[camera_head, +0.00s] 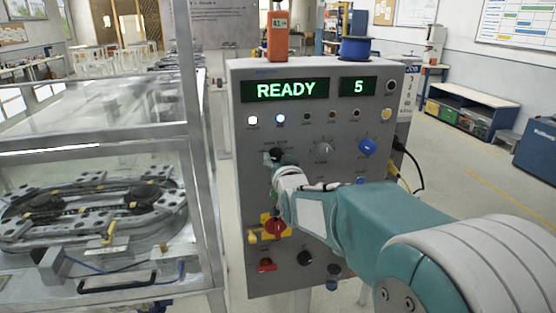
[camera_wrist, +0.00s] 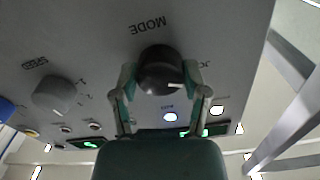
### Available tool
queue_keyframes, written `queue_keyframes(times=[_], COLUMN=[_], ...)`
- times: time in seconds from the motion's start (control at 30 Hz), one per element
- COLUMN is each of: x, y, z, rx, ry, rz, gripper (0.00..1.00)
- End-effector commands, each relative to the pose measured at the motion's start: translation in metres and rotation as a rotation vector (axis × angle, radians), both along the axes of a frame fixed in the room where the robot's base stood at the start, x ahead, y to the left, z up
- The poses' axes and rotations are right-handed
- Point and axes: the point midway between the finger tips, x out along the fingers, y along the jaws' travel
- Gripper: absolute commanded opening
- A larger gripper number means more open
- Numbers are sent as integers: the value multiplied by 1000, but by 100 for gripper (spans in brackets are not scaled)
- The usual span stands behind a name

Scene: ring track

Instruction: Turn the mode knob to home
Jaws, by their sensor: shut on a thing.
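The mode knob (camera_wrist: 157,70) is round and black with a white pointer line, under an upside-down MODE label in the wrist view. The pointer aims down and right in that picture. In the head view the knob (camera_head: 273,153) is a small dark shape on the grey panel (camera_head: 255,185), partly hidden by my gripper (camera_head: 280,162). In the wrist view my gripper (camera_wrist: 160,75) has one finger on each side of the knob and is shut on it. The position labels around the knob are mostly hidden by the fingers; part of one, "JO", shows at right.
A display (camera_head: 286,89) reads READY and another (camera_head: 358,87) reads 5. A grey speed knob (camera_wrist: 55,95) and a blue knob (camera_head: 367,147) sit nearby. A red button on yellow (camera_head: 273,226) is below my gripper. A framed enclosure (camera_head: 200,150) with the ring track stands left.

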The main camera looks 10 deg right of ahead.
Motion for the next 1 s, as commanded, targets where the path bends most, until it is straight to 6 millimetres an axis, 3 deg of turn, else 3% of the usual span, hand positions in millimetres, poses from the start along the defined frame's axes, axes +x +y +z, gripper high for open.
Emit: queue_keyframes(times=[0.37, 1.0], x=[0, 0], y=[0, 0], z=[0, 0], rx=[110, 614], ry=[0, 0], rz=[0, 0], gripper=[11, 11])
